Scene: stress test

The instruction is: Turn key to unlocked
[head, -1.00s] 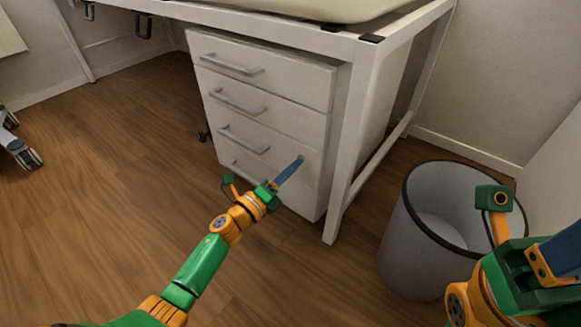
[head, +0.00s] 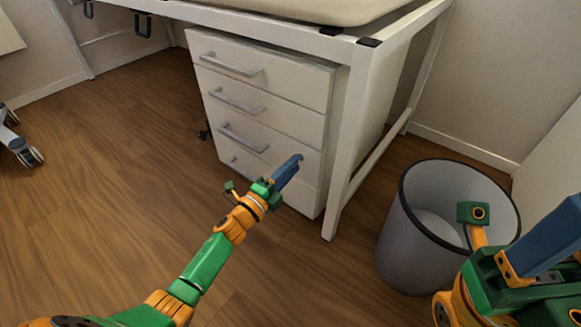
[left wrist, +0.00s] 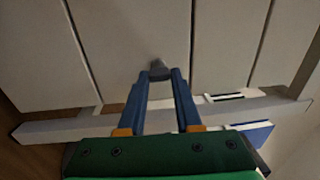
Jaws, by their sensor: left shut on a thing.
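A white drawer cabinet (head: 262,108) with several grey-handled drawers stands under the desk. My left gripper (head: 298,159) is at the right part of its front, at the height of the lower drawers. In the left wrist view its blue fingers (left wrist: 158,76) come together on a small dark key (left wrist: 157,65) against the pale drawer front. The key is mostly hidden by the fingertips, and I cannot tell its turned angle. In the head view the key is hidden behind the fingers. My right gripper (head: 548,240) shows partly at the right edge, away from the cabinet, its fingertips out of frame.
A white desk (head: 338,160) stands over the cabinet, with a leg just right of it. A grey waste bin (head: 410,245) stands right of that leg, partly behind my right arm. A wheeled chair base (head: 22,150) shows at the left edge. The wooden floor between is clear.

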